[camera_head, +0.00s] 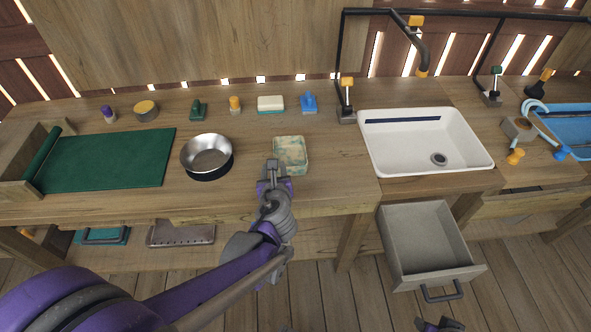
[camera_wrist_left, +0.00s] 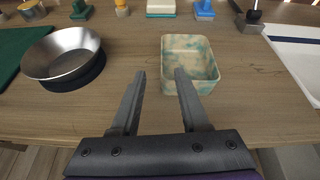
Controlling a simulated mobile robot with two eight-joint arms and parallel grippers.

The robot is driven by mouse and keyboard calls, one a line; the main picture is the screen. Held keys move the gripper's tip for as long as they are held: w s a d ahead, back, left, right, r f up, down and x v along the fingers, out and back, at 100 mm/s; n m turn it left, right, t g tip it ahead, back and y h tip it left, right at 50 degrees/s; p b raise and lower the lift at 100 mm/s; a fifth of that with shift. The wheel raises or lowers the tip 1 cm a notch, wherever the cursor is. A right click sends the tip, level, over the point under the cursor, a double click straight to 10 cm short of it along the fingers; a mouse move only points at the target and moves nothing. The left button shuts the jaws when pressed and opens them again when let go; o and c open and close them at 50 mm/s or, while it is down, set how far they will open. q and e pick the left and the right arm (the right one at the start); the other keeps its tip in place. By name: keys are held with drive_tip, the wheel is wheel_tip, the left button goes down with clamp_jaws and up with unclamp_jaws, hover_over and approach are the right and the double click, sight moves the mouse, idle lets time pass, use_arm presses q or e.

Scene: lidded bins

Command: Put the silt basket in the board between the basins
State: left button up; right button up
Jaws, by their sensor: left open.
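A speckled green-and-cream square tub (camera_head: 290,152) stands on the workbench; it also shows in the left wrist view (camera_wrist_left: 200,48). I cannot tell for sure whether it is the silt basket. My left gripper (camera_head: 275,165) is open and empty at the tub's near left side. In the left wrist view its fingers (camera_wrist_left: 160,75) appear either side of the tub's left wall; I cannot tell their depth. The white basin (camera_head: 425,118) and the blue basin (camera_head: 568,122) are at the right. My right gripper (camera_head: 440,325) barely shows at the bottom edge.
A metal bowl (camera_head: 207,155) stands left of the tub, beside a green mat (camera_head: 108,160). Several small items, including a soap-like block (camera_head: 271,103) and a blue stamp-like piece (camera_head: 309,103), line the back. A grey drawer (camera_head: 428,240) hangs open below the white basin.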

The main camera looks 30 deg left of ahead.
sight(290, 156)
use_arm(q)
drive_tip(key=shift+w+m, duration=0.2)
drive_tip(key=shift+m, duration=0.3)
drive_tip(key=x, duration=0.5)
drive_tip(key=shift+w+d+b, duration=0.15)
drive_tip(key=shift+d+b, duration=0.05)
drive_tip(key=shift+b, duration=0.1)
drive_tip(key=shift+x, duration=3)
clamp_jaws()
